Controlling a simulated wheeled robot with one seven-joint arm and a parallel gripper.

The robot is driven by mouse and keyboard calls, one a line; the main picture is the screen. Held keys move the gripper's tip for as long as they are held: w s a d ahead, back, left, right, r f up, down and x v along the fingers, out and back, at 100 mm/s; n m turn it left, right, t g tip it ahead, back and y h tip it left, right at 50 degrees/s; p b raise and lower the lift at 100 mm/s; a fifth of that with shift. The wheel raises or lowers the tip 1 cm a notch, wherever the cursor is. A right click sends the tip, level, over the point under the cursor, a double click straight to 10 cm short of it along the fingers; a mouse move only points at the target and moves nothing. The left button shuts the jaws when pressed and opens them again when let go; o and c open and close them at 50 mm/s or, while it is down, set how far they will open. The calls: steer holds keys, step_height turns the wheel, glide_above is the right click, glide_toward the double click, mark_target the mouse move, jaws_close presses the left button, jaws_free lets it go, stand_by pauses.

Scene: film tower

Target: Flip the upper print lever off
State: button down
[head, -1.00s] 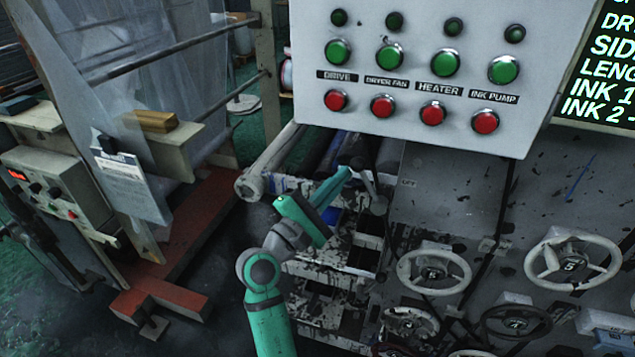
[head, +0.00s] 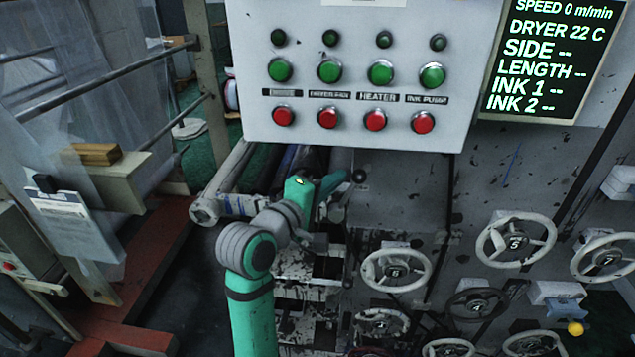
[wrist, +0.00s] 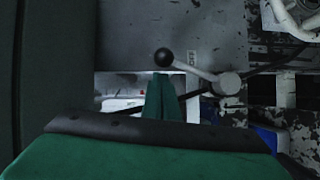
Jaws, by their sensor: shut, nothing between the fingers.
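The upper print lever (head: 358,175) has a black ball knob and a pale arm, just below the control box in the head view. It leans up and slightly right. In the wrist view the lever (wrist: 195,70) runs from its round pivot to the knob at left. My gripper (head: 338,181) is shut and empty, just left of the knob in the head view. In the wrist view my green gripper tip (wrist: 163,92) is close to the lever arm; I cannot tell whether they touch. A small label (wrist: 191,58) shows beside the lever arm.
The control box (head: 350,137) with green and red buttons hangs just above my gripper. A second black knob (head: 347,283) sits lower down. Several handwheels (head: 397,269) stand out at the right. Rollers (head: 225,190) lie to the left.

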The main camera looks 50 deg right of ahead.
steer(key=shift+s+d+m+y, duration=0.4)
steer(key=shift+s+d+m, duration=0.15)
steer(key=shift+s+m, duration=0.15)
steer(key=shift+s+d, duration=0.1)
steer(key=shift+s, duration=0.05)
steer(key=w+v, duration=0.2)
steer(key=v, duration=1.1)
steer(key=shift+w+r, duration=0.2)
steer(key=shift+w, duration=0.2)
steer(key=shift+w+a, duration=0.1)
steer(key=shift+a, duration=0.2)
